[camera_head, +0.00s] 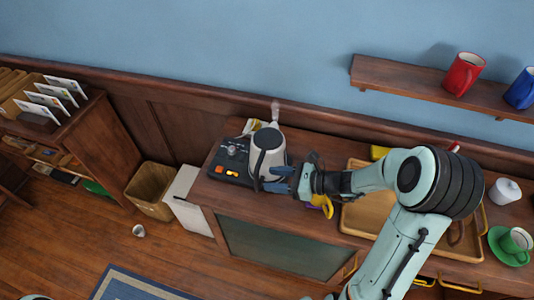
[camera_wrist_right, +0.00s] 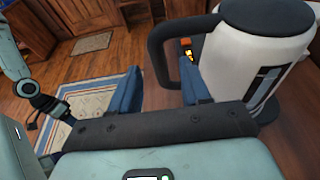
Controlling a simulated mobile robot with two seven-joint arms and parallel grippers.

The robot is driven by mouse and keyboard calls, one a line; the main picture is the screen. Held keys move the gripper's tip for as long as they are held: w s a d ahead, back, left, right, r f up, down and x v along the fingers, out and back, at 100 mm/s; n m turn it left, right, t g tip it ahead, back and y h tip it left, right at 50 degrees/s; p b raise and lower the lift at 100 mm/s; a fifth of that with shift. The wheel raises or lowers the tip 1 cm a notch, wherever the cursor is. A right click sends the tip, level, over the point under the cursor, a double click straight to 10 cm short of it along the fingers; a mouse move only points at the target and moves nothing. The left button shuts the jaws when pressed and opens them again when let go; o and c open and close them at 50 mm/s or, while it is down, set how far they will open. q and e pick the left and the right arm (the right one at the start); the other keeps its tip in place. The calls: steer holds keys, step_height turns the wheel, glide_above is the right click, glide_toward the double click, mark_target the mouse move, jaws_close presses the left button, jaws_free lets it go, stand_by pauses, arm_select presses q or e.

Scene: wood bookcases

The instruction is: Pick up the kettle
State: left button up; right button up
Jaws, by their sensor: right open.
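The kettle (camera_head: 267,150) is white with a black lid and black handle, and stands upright at the left end of the wooden cabinet top. It fills the right side of the right wrist view (camera_wrist_right: 258,60). My right gripper (camera_head: 280,180) is open at the kettle's handle side. In the wrist view its two blue fingers (camera_wrist_right: 160,92) are apart, with the black handle (camera_wrist_right: 157,50) showing between them; whether they touch it is unclear. Part of my left arm (camera_wrist_right: 15,60) shows at the left of the wrist view, its gripper too small to read.
A black panel with knobs (camera_head: 232,160) lies left of the kettle. A wooden tray (camera_head: 355,217) and a yellow object (camera_head: 322,205) are right of it. A shelf (camera_head: 410,78) holds red and blue mugs above.

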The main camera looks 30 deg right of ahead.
steer(key=x, duration=0.7)
steer(key=shift+w+a, duration=0.25)
steer(key=shift+a, duration=0.15)
jaws_close()
steer(key=shift+r, duration=0.1)
stand_by(1.0)
